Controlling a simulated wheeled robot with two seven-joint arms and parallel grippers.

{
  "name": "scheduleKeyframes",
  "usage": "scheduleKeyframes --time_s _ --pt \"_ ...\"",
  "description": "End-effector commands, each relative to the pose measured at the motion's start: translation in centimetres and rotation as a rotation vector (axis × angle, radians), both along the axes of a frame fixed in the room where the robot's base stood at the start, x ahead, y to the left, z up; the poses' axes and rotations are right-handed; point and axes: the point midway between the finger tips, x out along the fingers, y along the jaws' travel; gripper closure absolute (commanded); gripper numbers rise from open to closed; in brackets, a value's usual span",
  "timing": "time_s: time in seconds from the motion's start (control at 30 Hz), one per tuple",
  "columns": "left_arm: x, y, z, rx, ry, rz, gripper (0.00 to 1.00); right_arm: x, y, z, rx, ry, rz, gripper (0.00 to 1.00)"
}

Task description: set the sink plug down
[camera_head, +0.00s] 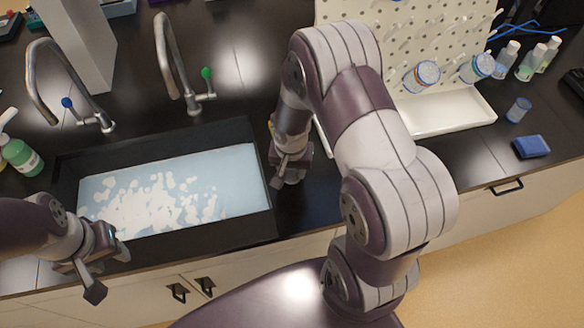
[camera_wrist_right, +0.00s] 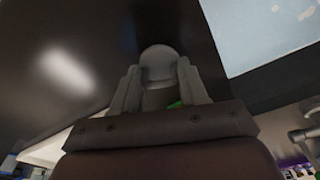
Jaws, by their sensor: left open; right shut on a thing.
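The sink plug (camera_wrist_right: 158,56) is a grey rounded piece between the fingers in the right wrist view. My right gripper (camera_wrist_right: 158,82) is shut on it. In the head view my right gripper (camera_head: 290,174) is over the dark counter just right of the sink (camera_head: 262,222); the plug cannot be made out clearly there. Whether the plug touches the counter I cannot tell. My left gripper (camera_head: 108,272) is open and empty at the sink's front left edge. The sink holds pale blue water (camera_head: 235,175) with white foam.
Two curved taps stand behind the sink, one with a blue knob (camera_head: 67,102), one with a green knob (camera_head: 207,73). A pegboard (camera_head: 345,12) with a white tray (camera_head: 440,112) stands right. A blue sponge-like block (camera_head: 532,147) lies far right. Dark counter (camera_head: 300,212) right of the sink is bare.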

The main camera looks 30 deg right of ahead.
Motion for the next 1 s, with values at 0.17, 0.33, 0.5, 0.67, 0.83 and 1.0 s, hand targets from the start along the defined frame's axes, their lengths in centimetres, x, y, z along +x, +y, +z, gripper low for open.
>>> scheduleKeyframes --time_s 0.17,0.33,0.5,0.67,0.83,1.0 --pt "0.0 0.0 0.1 0.000 0.000 0.000 0.57 0.0 0.0 -0.7 0.000 -0.002 0.000 0.88" --pt "0.0 0.0 -0.1 0.000 0.000 0.000 0.57 0.0 0.0 -0.9 0.000 -0.001 0.000 0.88" --pt "0.0 0.0 -0.2 0.000 0.000 0.000 0.57 0.0 0.0 -1.0 0.000 0.000 0.000 0.31" --pt "0.0 0.0 -0.2 0.000 0.000 0.000 0.57 0.0 0.0 -1.0 0.000 0.000 0.000 0.31" --pt "0.0 0.0 0.4 0.000 0.000 0.000 0.57 0.0 0.0 -0.2 0.000 -0.001 0.000 0.31" --pt "0.0 0.0 -0.3 0.000 0.000 0.000 0.57 -0.3 0.2 3.1 0.000 -0.006 -0.001 0.31"
